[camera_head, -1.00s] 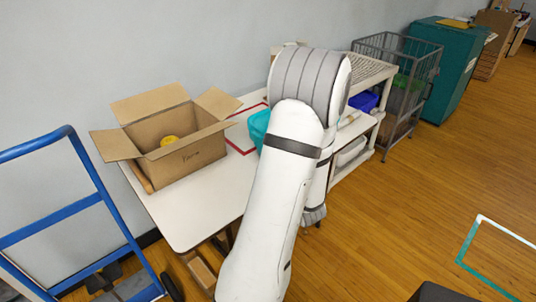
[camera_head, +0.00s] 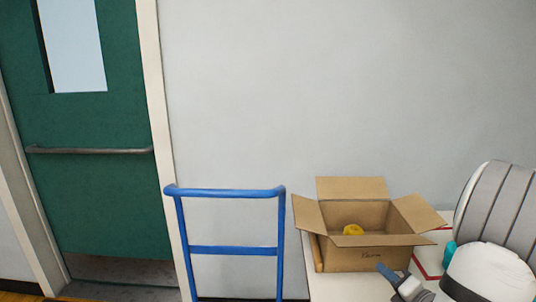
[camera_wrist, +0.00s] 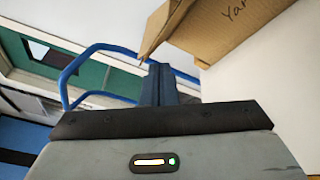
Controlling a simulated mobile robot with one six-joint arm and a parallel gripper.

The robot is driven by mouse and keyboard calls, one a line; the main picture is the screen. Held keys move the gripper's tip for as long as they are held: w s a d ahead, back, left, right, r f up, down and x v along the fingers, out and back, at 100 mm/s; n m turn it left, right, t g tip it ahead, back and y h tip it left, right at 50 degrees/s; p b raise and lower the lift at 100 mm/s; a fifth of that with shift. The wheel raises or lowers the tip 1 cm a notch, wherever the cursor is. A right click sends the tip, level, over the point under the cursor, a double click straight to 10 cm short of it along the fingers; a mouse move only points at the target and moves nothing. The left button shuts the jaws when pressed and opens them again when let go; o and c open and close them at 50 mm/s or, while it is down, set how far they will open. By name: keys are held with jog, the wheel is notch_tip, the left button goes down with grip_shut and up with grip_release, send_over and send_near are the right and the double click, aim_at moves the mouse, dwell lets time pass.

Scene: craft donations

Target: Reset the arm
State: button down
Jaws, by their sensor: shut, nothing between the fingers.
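My gripper (camera_head: 383,268) shows at the lower right in the head view, in front of the cardboard box. In the wrist view its two dark fingers (camera_wrist: 161,85) lie together, shut with nothing between them. My white arm fills the lower right corner of the head view. The open cardboard box (camera_head: 365,257) stands on the white table (camera_head: 335,290) with its flaps spread, and handwriting marks its front. A yellow item (camera_head: 353,230) lies inside it. The box also shows at the top of the wrist view (camera_wrist: 205,25), close to the fingertips; contact cannot be told.
A blue-framed cart (camera_head: 225,191) stands left of the table, and its handle shows in the wrist view (camera_wrist: 75,65). A green door (camera_head: 95,170) with a push bar is at the far left.

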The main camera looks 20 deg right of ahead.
jog(key=a+r+n+g+y+p, duration=0.25)
jog(key=a+n+g+y, duration=0.7)
jog(key=a+n, duration=1.5)
jog(key=s+a+r+n+g+h+p, duration=0.1)
jog(key=n+h, duration=0.4)
jog(key=n, duration=0.6)
jog(key=s+a+r+n+g+h, duration=0.3)
jog(key=s+a+r+n+h, duration=0.2)
jog(key=n, duration=0.6)
jog(key=shift+s+g+p, duration=0.35)
jog(key=shift+s, duration=0.05)
jog(key=shift+n, duration=0.25)
